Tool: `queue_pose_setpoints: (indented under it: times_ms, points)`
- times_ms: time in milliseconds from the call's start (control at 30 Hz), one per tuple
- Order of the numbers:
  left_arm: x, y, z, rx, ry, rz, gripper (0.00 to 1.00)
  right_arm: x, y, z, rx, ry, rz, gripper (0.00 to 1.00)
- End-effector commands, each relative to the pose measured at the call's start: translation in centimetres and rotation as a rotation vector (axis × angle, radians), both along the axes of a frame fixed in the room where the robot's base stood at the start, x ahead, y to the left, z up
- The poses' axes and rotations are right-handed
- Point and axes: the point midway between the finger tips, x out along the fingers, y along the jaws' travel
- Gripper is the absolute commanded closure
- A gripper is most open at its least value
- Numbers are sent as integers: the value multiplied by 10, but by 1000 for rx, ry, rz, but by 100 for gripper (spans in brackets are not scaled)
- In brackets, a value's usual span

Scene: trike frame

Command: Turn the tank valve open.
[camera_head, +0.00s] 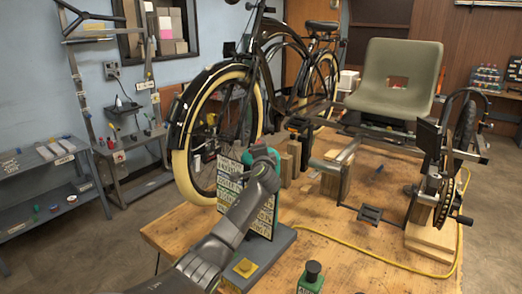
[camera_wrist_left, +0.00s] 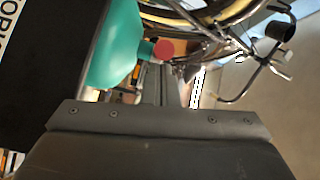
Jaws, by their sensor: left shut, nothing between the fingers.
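In the left wrist view, a teal rounded body (camera_wrist_left: 115,42) with a small red knob (camera_wrist_left: 163,49) on its right side fills the upper left. I cannot tell for certain whether the knob is the tank valve. My left gripper (camera_wrist_left: 168,72) is shut and empty, with its fingertips just below the red knob. Whether they touch it is unclear. In the head view, my left gripper (camera_head: 268,158) is beside the teal body (camera_head: 247,158), above a board of labels, and hides part of it. My right gripper is not in view.
The label board (camera_head: 262,216) stands on a grey base with a yellow button (camera_head: 245,267). A green bottle (camera_head: 311,277) is at the near edge. A bicycle wheel (camera_head: 183,165) is close behind. A yellow cable (camera_head: 370,265) crosses the wooden table (camera_head: 335,245), partly clear at right.

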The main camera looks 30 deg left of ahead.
Motion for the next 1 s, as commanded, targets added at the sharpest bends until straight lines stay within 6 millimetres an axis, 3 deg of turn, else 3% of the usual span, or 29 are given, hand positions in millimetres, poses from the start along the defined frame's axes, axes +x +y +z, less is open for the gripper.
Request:
queue_pose_setpoints:
  times_ms: [100,233,633,1000]
  points:
    - [-3,7,0,1,0,2,100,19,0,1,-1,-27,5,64]
    - [-6,15,0,1,-1,3,100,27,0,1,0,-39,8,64]
    - [-10,31,-1,2,1,6,100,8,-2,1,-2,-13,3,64]
    - [-11,34,-1,3,3,10,100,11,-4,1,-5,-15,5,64]
